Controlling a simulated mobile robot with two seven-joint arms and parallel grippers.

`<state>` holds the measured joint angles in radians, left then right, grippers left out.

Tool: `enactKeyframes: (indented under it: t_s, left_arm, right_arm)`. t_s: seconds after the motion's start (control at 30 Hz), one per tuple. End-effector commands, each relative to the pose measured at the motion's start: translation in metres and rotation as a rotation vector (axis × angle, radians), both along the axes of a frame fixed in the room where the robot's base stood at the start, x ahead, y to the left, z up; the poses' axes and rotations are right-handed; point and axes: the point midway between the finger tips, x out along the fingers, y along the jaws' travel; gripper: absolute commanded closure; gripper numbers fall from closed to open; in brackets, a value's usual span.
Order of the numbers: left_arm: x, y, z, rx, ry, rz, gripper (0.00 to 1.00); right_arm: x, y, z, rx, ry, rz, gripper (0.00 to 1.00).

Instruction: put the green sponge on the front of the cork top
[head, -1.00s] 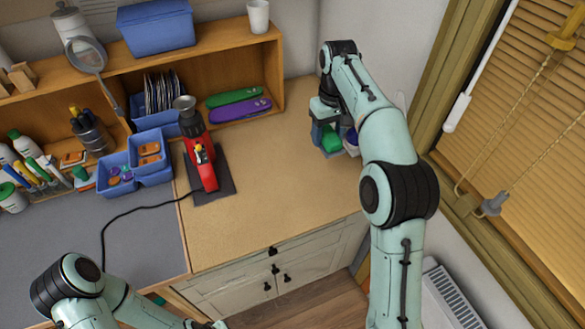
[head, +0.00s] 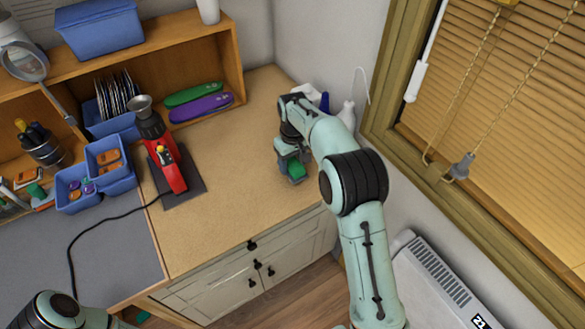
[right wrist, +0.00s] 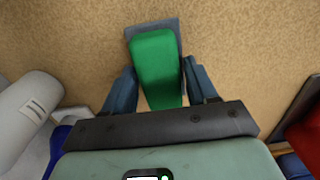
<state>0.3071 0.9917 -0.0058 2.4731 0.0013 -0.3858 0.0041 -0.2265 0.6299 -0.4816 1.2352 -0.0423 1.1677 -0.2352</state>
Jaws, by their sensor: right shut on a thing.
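The green sponge (head: 296,171) is in my right gripper (head: 292,163), over the right front part of the tan cork top (head: 225,160). In the right wrist view the sponge (right wrist: 156,62) sits between the two blue-grey fingers of the gripper (right wrist: 160,88), with a grey layer showing along its edges. The cork top (right wrist: 245,45) around it is bare there. I cannot tell whether the sponge touches the top. My left arm shows at the lower left of the head view, but its gripper is out of the picture.
A red and black tool (head: 165,155) stands on a dark mat, its cord trailing left. White bottles (head: 346,113) and a blue item stand behind my right gripper by the wall. A shelf (head: 238,70) runs along the back. The middle of the cork top is clear.

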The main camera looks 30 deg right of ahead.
Motion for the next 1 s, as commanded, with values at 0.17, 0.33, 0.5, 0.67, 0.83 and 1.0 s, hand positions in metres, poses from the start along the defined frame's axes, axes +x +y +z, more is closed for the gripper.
enactKeyframes:
  t_s: [0.17, 0.33, 0.5, 0.67, 0.83, 1.0]
  left_arm:
    - [-0.005, 0.000, -0.005, 0.000, 0.006, 0.000, 1.00]
    - [-0.004, 0.000, -0.005, 0.001, 0.005, 0.000, 1.00]
    - [-0.004, 0.000, -0.005, 0.001, 0.005, 0.000, 1.00]
    - [-0.004, 0.000, -0.005, 0.001, 0.005, 0.000, 1.00]
    - [-0.004, 0.000, -0.004, 0.000, 0.005, 0.001, 1.00]
    - [0.000, 0.000, 0.000, 0.000, 0.000, 0.000, 1.00]
  right_arm:
    - [-0.001, -0.001, -0.026, -0.001, 0.003, -0.002, 0.67]
    - [-0.001, -0.001, -0.028, 0.000, 0.001, -0.001, 0.67]
    - [-0.001, 0.000, -0.028, 0.000, 0.002, 0.000, 0.17]
    - [-0.001, 0.000, -0.027, 0.000, 0.001, 0.000, 0.17]
    - [0.000, 0.000, -0.024, 0.000, 0.000, 0.000, 0.17]
    - [0.001, 0.000, -0.001, 0.000, -0.005, 0.001, 0.17]
